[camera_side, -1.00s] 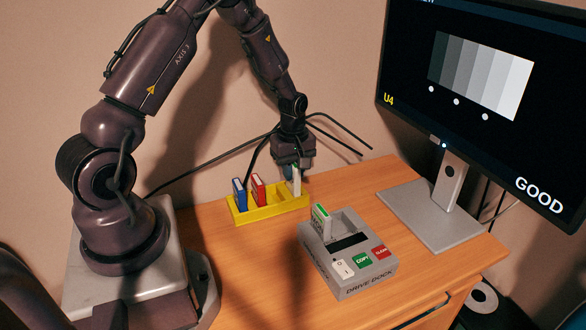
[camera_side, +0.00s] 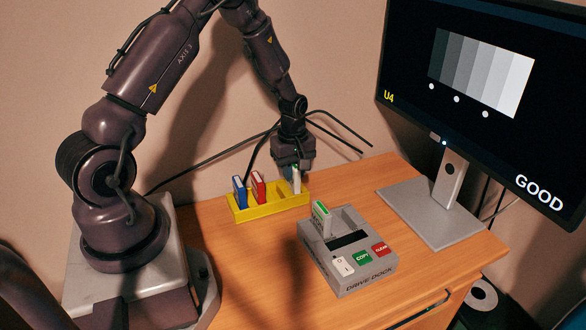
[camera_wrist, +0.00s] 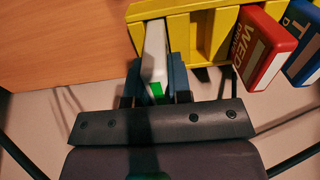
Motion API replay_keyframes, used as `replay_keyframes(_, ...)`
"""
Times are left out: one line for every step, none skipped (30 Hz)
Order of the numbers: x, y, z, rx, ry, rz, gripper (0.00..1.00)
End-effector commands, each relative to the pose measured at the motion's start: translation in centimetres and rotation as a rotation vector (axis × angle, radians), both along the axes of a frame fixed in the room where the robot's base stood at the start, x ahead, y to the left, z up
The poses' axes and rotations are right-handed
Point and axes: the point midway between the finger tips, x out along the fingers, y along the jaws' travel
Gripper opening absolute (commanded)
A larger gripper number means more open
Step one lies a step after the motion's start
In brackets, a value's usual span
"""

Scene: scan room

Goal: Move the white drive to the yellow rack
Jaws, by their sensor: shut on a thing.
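The white drive (camera_side: 296,183) stands upright in the right end of the yellow rack (camera_side: 268,211), its lower part hidden by the rack's wall. My gripper (camera_side: 294,168) points down over that end and is shut on the drive's upper part. In the wrist view the white drive (camera_wrist: 155,55), with a green patch near my fingers, lies between my two blue-grey fingertips (camera_wrist: 154,85). Its far end is inside an end slot of the yellow rack (camera_wrist: 180,37). I cannot tell whether it touches the slot's floor.
A blue drive (camera_side: 239,193) and a red drive (camera_side: 258,188) stand in the rack's left part. The grey drive dock (camera_side: 345,275) stands in front, holding a pale drive with a green top (camera_side: 321,219). The monitor (camera_side: 470,95) at right shows "GOOD". Bare desk lies between rack and dock.

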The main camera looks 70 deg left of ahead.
Motion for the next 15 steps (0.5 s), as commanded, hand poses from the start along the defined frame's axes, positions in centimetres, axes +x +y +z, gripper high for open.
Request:
replay_keyframes(0.03, 0.01, -0.07, 0.0, -0.001, 0.0, 0.0)
replay_keyframes(0.03, 0.01, -0.11, 0.001, -0.001, 0.0, 0.0)
replay_keyframes(0.03, 0.01, -0.17, 0.001, -0.001, 0.0, 0.0)
replay_keyframes(0.04, 0.01, -0.21, 0.001, -0.001, 0.0, 0.0)
replay_keyframes(0.04, 0.01, -0.26, 0.001, -0.001, 0.0, 0.0)
replay_keyframes(0.04, 0.01, -0.31, 0.001, -0.001, 0.0, 0.0)
replay_keyframes(0.04, 0.01, -0.36, 0.001, -0.001, 0.0, 0.0)
replay_keyframes(0.04, 0.01, -0.4, 0.001, -0.001, 0.0, 0.0)
replay_keyframes(0.04, 0.01, -0.46, 0.001, -0.001, 0.0, 0.0)
replay_keyframes(0.04, 0.01, -0.51, 0.001, -0.001, 0.0, 0.0)
replay_keyframes(0.03, 0.01, -0.56, 0.001, -0.001, 0.0, 0.0)
replay_keyframes(0.03, 0.01, -0.62, 0.0, -0.001, 0.0, 0.0)
replay_keyframes(0.03, 0.0, -0.67, 0.0, -0.001, 0.0, 0.0)
replay_keyframes(0.03, 0.0, -0.72, 0.0, 0.0, 0.0, 0.0)
replay_keyframes(0.02, 0.0, -0.78, 0.0, 0.0, 0.0, 0.0)
